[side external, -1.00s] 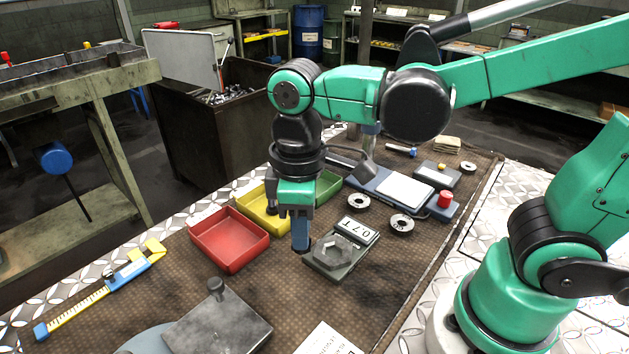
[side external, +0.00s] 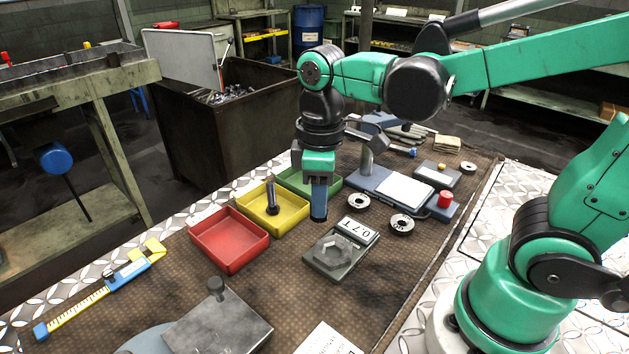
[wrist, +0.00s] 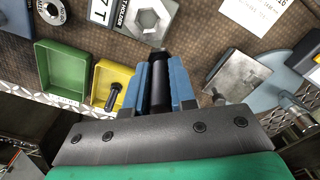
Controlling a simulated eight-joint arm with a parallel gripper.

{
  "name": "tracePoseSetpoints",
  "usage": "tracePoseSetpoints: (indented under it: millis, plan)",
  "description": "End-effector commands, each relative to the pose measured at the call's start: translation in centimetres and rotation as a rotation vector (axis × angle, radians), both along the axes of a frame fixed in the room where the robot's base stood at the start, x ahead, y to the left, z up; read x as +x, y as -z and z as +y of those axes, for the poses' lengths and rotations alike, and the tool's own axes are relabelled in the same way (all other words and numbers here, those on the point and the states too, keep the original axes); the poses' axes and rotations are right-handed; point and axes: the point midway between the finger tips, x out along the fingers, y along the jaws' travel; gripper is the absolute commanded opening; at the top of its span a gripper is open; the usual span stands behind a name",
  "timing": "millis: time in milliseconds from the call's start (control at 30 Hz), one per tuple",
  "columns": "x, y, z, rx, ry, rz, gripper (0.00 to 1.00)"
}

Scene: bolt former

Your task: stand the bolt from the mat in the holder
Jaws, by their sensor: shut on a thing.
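My gripper (side external: 319,208) is shut on a dark bolt (wrist: 159,88), which shows between the blue fingers in the wrist view. In the side view only a dark end shows below the fingertips. The gripper is above the mat (side external: 285,275), behind and slightly left of the holder. The holder (side external: 318,262) is a dark block with a hexagonal feature on top and a white number plate at its back. In the wrist view the holder (wrist: 128,28) lies beyond the fingertips, with nothing standing in it. The bolt is apart from it.
A yellow tray (side external: 249,221) with another dark bolt (side external: 272,199) stands between a red tray (side external: 204,247) and a green tray (side external: 324,187). A grey plate with a knob (side external: 235,325) is at the front. Mat between is clear.

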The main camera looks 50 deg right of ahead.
Motion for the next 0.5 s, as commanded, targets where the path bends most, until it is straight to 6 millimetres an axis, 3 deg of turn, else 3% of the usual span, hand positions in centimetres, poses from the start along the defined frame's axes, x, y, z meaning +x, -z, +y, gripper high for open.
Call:
tracePoseSetpoints:
  millis: [200,500]
  plan:
    - [-0.8,3.0,-2.2,0.0,0.017,0.0,0.0]
    - [-1.0,5.0,-2.5,0.0,0.016,0.0,0.0]
